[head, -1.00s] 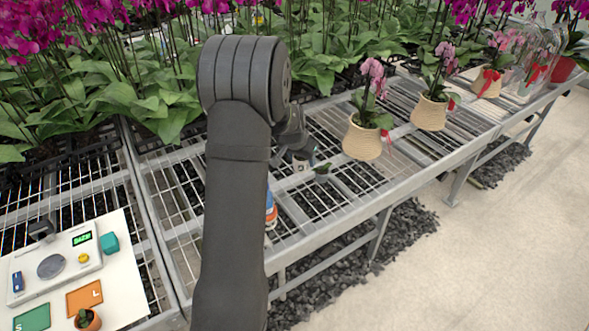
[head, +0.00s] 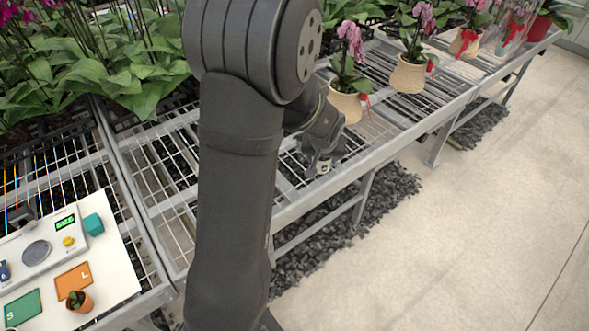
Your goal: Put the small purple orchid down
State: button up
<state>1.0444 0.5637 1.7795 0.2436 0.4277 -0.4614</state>
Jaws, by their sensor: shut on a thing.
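My gripper (head: 318,155) is over the wire bench, near its front edge and right of my arm. It is shut on a small pale pot (head: 325,167), of which only a little shows below the fingers. No purple bloom shows at the pot, and I cannot tell whether the pot touches the bench. My arm and wrist hide the area behind it.
The white board (head: 118,262) at left bears a green S pad (head: 22,308), an orange L pad (head: 73,281), a small terracotta pot (head: 80,303) and a teal block (head: 93,224). Basket-potted orchids (head: 345,105) line the bench's right. Bare mesh (head: 160,205) lies left of my arm.

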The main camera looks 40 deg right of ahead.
jog(key=w+f, duration=0.2)
jog(key=w, duration=0.1)
jog(key=w+a+f, duration=0.1)
jog(key=w+f, duration=0.1)
jog(key=w, duration=0.1)
jog(key=w+a+f, duration=0.1)
jog(key=w+f, duration=0.1)
jog(key=w, duration=0.2)
jog(key=shift+a+f, duration=0.1)
jog(key=shift+f, duration=1.95)
jog(key=shift+f, duration=0.1)
jog(key=o, duration=0.6)
jog(key=shift+f, duration=0.1)
jog(key=o, duration=0.4)
jog(key=shift+o, duration=0.2)
jog(key=v, duration=1.2)
jog(key=shift+r, duration=0.2)
jog(key=shift+f, duration=0.1)
